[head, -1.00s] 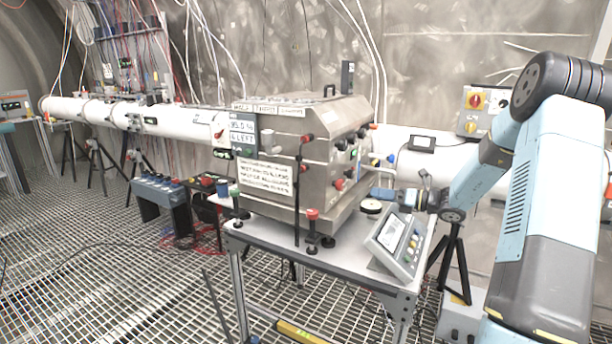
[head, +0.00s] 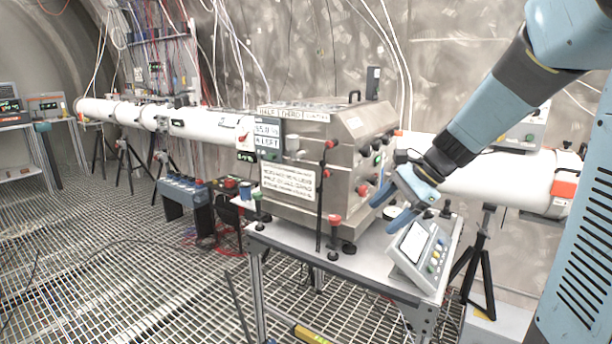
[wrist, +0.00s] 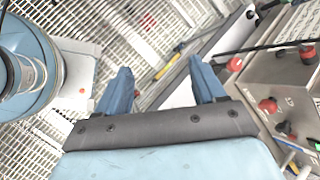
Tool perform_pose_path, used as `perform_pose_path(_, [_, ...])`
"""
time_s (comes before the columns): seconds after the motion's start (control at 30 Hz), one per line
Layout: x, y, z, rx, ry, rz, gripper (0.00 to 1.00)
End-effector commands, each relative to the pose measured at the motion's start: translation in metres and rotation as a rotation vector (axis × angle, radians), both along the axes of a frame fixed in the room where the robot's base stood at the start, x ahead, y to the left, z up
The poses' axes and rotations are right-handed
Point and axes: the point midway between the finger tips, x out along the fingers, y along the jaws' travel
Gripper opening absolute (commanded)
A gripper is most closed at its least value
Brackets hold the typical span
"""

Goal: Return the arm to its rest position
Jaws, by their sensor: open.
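My gripper (head: 391,207) hangs at the end of my blue and black arm, pointing down and to the left in the head view. It is beside the right side of the steel box (head: 290,190) and above the rear of the small table, near the grey console (head: 420,252). In the wrist view its two blue fingers stand apart with nothing between them (wrist: 160,78). Whether a finger touches the box or the console cannot be told.
The steel box has protruding knobs on its right side. The table (head: 300,240) holds it and the console. A white pipe (head: 500,175) runs behind on black tripods (head: 480,270). Open grating floor (head: 120,270) lies to the left.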

Motion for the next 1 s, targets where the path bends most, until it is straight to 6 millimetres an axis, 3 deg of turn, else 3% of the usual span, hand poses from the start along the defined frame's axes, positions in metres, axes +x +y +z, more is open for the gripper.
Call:
perform_pose_path(0.23, [-0.057, -0.002, 0.018, -0.241, -0.185, 0.24, 0.69])
perform_pose_path(0.6, [-0.131, -0.024, 0.039, -0.588, -0.445, 0.596, 0.69])
perform_pose_path(0.8, [-0.164, -0.04, 0.048, -0.761, -0.568, 0.774, 0.69])
perform_pose_path(1.0, [-0.182, -0.051, 0.053, -0.872, -0.642, 0.886, 0.69])
